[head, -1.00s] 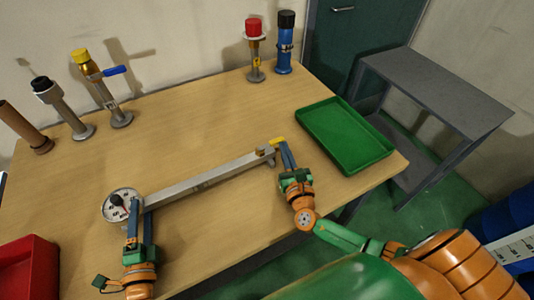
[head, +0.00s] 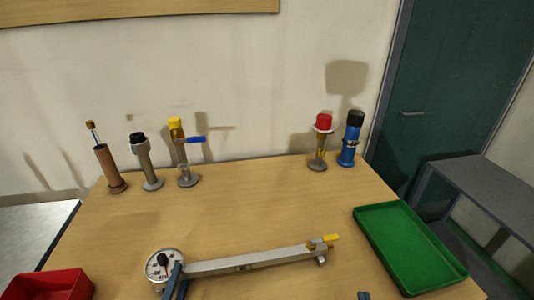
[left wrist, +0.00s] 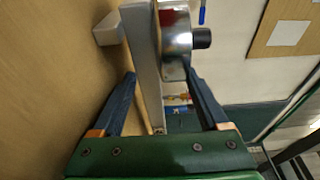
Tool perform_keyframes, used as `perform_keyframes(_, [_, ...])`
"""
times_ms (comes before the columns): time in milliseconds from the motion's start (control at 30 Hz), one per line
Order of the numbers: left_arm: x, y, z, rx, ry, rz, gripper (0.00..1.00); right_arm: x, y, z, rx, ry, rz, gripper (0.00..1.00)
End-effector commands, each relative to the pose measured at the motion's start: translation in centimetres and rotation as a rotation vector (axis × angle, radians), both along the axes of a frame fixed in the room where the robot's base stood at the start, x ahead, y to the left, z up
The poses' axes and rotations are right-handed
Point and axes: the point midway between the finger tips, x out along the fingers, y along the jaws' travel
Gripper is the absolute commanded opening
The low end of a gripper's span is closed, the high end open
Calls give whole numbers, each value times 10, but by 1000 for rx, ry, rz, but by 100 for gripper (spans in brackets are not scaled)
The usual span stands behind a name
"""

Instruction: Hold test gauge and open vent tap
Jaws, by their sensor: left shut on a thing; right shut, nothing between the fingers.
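The test gauge (head: 164,264), a round white dial with a dark centre, sits at the left end of a long grey bar (head: 240,263) above the table. My left gripper (head: 174,270) is shut on the gauge end. In the left wrist view, its blue fingers (left wrist: 160,78) straddle the bar beside the metal gauge body (left wrist: 177,42). A tap with a yellow handle (head: 331,238), which looks like the vent tap, is at the bar's right end. Only a dark tip of my right gripper (head: 363,295) shows at the bottom edge, apart from the tap; it is shut and empty.
Several capped fittings stand at the table's back, including a yellow-topped one with a blue lever (head: 187,140), a red-topped one (head: 321,125) and a blue one (head: 349,140). A green tray (head: 360,222) lies right, a red bin (head: 50,284) left. The middle of the table (head: 250,210) is clear.

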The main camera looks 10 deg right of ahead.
Motion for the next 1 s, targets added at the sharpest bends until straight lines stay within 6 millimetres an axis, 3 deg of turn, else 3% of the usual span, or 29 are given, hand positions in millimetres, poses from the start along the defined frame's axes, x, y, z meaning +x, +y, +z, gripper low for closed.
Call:
perform_keyframes(33, [0, 0, 0, -1, 1, 0, 0, 0, 0, 0, 0, 0, 0, 0])
perform_keyframes(67, [0, 0, 0, -1, 1, 0, 82, 0, 0, 0, 0, 0, 0, 0])
perform_keyframes(133, [0, 0, 0, -1, 1, 0, 100, 0, 0, 0, 0, 0, 0, 0])
perform_keyframes(367, [-3, 0, -1, -1, 3, 0, 100, 0, 0, 0, 0, 1, 0, 0])
perform_keyframes(467, [-20, 3, -2, 1, 6, 0, 100, 0, 0, 0, 0, 1, 0, 0])
perform_keyframes(700, [-87, 14, -2, 0, 8, 0, 100, 1, 0, 0, 0, 1, 0, 0])
perform_keyframes(800, [-106, 17, -1, 1, 5, 1, 100, 1, 0, 0, 0, 1, 0, 0])
perform_keyframes(1000, [-120, 19, 0, -1, 1, 0, 100, 1, 0, 0, 0, 1, 0, 0])
